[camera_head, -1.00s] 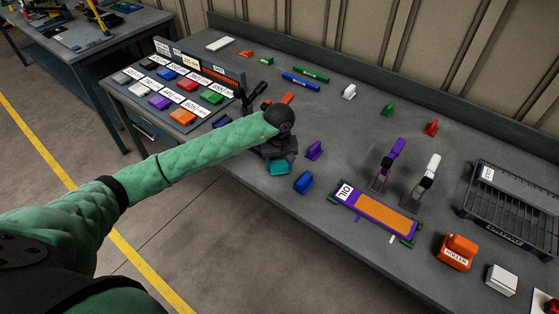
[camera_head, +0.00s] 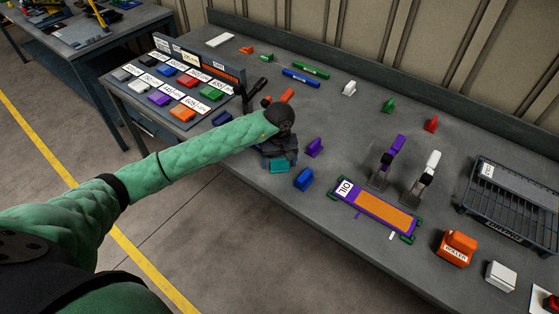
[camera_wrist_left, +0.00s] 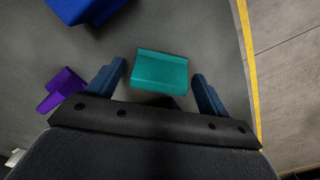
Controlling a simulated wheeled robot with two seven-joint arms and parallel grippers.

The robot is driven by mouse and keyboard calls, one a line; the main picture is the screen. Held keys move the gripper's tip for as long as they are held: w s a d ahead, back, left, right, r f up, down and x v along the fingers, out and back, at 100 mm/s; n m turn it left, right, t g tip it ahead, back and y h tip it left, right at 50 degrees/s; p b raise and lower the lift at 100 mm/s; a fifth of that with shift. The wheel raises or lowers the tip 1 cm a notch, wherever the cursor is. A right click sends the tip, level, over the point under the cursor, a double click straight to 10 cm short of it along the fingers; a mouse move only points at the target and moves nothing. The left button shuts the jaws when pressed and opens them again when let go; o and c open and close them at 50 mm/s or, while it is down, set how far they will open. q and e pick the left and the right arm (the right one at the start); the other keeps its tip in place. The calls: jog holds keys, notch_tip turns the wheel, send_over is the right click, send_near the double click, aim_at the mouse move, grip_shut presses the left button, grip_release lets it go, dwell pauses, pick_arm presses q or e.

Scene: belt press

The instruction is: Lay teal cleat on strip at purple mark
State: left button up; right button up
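The teal cleat (camera_head: 279,167) lies on the bench near its front edge, partly covered by my left gripper (camera_head: 282,154) in the head view. In the left wrist view the teal cleat (camera_wrist_left: 160,71) sits between the two spread fingers of my left gripper (camera_wrist_left: 158,72), with a gap on each side. The gripper is open and not closed on it. The orange strip (camera_head: 374,214) lies on a purple-edged board with an OIL label, to the right. A small purple mark (camera_head: 357,218) shows at the strip's near edge. My right gripper is not in view.
A blue cleat (camera_head: 303,180) and a purple cleat (camera_head: 314,148) stand close to the left gripper. Purple and white upright clamps (camera_head: 387,164) stand just behind the strip.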

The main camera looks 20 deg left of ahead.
aim_at(280, 160)
pick_arm(q)
jog(key=shift+r, duration=0.1)
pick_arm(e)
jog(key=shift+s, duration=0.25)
pick_arm(q)
jog(key=shift+r, duration=0.4)
notch_tip(280, 160, up, 3)
jog(key=shift+b, duration=1)
notch_tip(280, 160, up, 8)
jog(key=b, duration=0.3)
jog(key=shift+r+b, duration=0.15)
jog(key=shift+b, duration=0.15)
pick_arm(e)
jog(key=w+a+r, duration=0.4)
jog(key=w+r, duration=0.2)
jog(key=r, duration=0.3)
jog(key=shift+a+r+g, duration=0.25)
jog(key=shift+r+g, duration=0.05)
